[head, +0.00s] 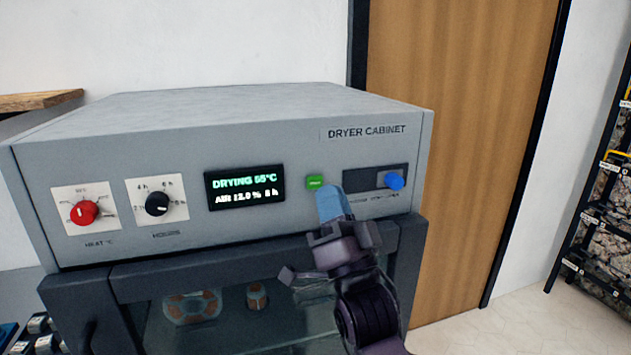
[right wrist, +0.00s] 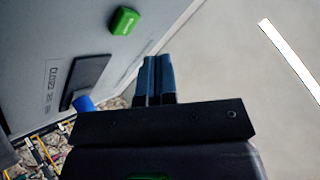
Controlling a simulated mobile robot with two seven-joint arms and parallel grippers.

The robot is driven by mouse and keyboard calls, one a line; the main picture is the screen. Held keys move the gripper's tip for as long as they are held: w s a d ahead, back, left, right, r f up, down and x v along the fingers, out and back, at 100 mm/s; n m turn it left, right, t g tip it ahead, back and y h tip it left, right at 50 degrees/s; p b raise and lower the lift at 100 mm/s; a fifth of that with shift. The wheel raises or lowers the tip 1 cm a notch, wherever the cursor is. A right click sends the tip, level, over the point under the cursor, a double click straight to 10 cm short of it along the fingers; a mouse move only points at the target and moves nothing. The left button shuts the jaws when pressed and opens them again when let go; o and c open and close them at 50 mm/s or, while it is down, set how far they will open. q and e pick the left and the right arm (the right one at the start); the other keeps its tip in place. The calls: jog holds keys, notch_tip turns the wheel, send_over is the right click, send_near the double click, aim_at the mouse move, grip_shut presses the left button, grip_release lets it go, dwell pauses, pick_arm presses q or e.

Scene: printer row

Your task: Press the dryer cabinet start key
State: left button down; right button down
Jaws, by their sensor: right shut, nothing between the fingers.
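The dryer cabinet (head: 265,140) is a grey box whose front panel faces me. Its green start key (head: 316,182) sits right of the display (head: 245,187), which reads "DRYING 55°C". The key also shows in the right wrist view (right wrist: 124,20), standing out from the panel. My right gripper (head: 333,203) is shut and empty, its blue fingertips just below and right of the key in the head view. In the right wrist view the shut fingertips (right wrist: 157,78) are apart from the key. My left gripper is not in view.
A blue slider knob (head: 394,181) sits right of the key. A red heat dial (head: 84,212) and a black hours dial (head: 157,204) are on the left. Below is a glass-fronted chamber with spools (head: 192,306). A shelf rack (head: 603,200) stands far right.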

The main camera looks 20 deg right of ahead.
jog(key=s, duration=0.3)
jog(key=shift+s, duration=0.1)
jog(key=shift+d+f, duration=0.1)
dwell(0.6)
jog(key=d+f+n+g+h, duration=0.1)
jog(key=d+f+n+g, duration=0.2)
jog(key=f, duration=0.8)
jog(key=d+f+g+h, duration=0.15)
jog(key=f+g, duration=0.25)
jog(key=f, duration=0.8)
jog(key=s+d+f+n+g, duration=0.2)
jog(key=s+d+f+g, duration=0.2)
jog(key=s+f, duration=0.3)
jog(key=s+d+f+n+g+h, duration=0.1)
jog(key=s+d+f+g, duration=0.3)
jog(key=s+f, duration=0.4)
notch_tip(320, 180, down, 8)
jog(key=shift+s+r+n, duration=0.25)
jog(key=shift+s+n, duration=0.05)
jog(key=shift+n, duration=0.1)
jog(key=shift+h, duration=0.25)
